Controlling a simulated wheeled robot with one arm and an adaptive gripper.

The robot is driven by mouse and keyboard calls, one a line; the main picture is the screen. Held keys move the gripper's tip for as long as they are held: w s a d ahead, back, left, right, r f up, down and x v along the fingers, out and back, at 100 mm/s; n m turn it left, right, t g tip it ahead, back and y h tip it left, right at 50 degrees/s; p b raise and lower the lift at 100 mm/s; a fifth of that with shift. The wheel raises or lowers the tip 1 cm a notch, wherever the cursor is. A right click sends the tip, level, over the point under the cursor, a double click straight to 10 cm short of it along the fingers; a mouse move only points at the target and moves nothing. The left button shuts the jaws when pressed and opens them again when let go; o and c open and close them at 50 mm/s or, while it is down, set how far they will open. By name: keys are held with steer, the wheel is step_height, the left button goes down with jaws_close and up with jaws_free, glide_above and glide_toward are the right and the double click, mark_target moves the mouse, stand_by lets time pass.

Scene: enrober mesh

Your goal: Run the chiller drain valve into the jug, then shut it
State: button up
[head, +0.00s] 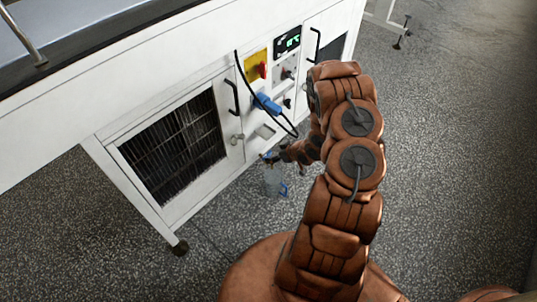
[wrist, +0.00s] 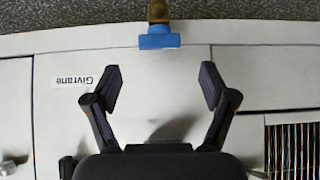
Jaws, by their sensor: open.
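The drain valve shows at the top of the wrist view as a brass body (wrist: 158,11) with a blue handle (wrist: 159,39). In the head view the small blue handle (head: 268,155) is low on the white chiller front, partly hidden by my gripper. My gripper (wrist: 160,85) is open and empty, its two black fingers spread, with the handle beyond the fingertips and apart from them. In the head view my gripper (head: 279,156) is close to the valve. A clear jug (head: 273,183) with a blue handle stands on the floor below; its contents cannot be told.
The white chiller cabinet (head: 240,140) has a dark grille (head: 172,148), door handles, a blue plug (head: 266,103) with a hanging black cable, and a red switch on a yellow plate (head: 256,67). A "Givrane" label (wrist: 98,77) is on the panel. Speckled floor (head: 440,170) lies clear to the right.

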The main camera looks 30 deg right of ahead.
mark_target(267, 154)
steer(key=x, duration=0.4)
steer(key=shift+w+a+f+b, duration=0.1)
steer(key=shift+w+f+b, duration=0.05)
steer(key=shift+f+b, duration=0.15)
steer(key=shift+w+f, duration=0.35)
steer(key=shift+w, duration=0.25)
steer(key=c, duration=1.2)
steer(key=shift+o, duration=0.2)
